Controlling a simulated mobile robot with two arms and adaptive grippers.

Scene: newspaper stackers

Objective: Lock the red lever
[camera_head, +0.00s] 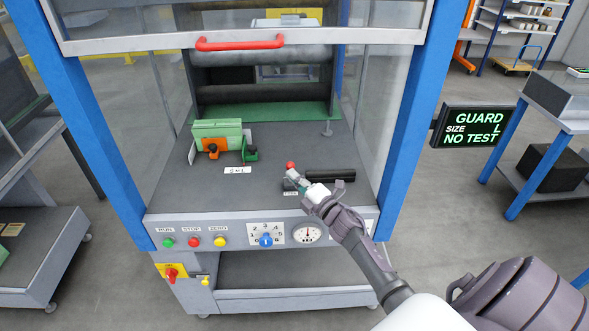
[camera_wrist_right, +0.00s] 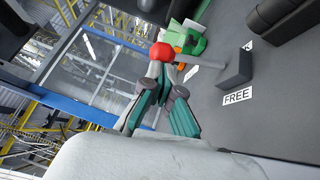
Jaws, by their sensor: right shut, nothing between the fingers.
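The red lever shows in the right wrist view as a red ball knob (camera_wrist_right: 162,53) on a grey rod that runs to a dark block (camera_wrist_right: 236,67). A white label reading FREE (camera_wrist_right: 237,96) lies beside the block. In the head view the red knob (camera_head: 291,165) stands above the machine's grey bed, just beyond my right gripper (camera_head: 296,178). In the wrist view the right gripper (camera_wrist_right: 162,72) is shut and empty, its fingertips right at the knob; I cannot tell whether they touch it. My left gripper is not in view.
A green block (camera_head: 217,131) with an orange clamp stands on the bed at left. A dark bar (camera_head: 330,178) lies right of the lever. The guard with its red handle (camera_head: 240,43) is above. Blue posts flank the opening. A screen (camera_head: 474,127) reads GUARD, SIZE L, NO TEST.

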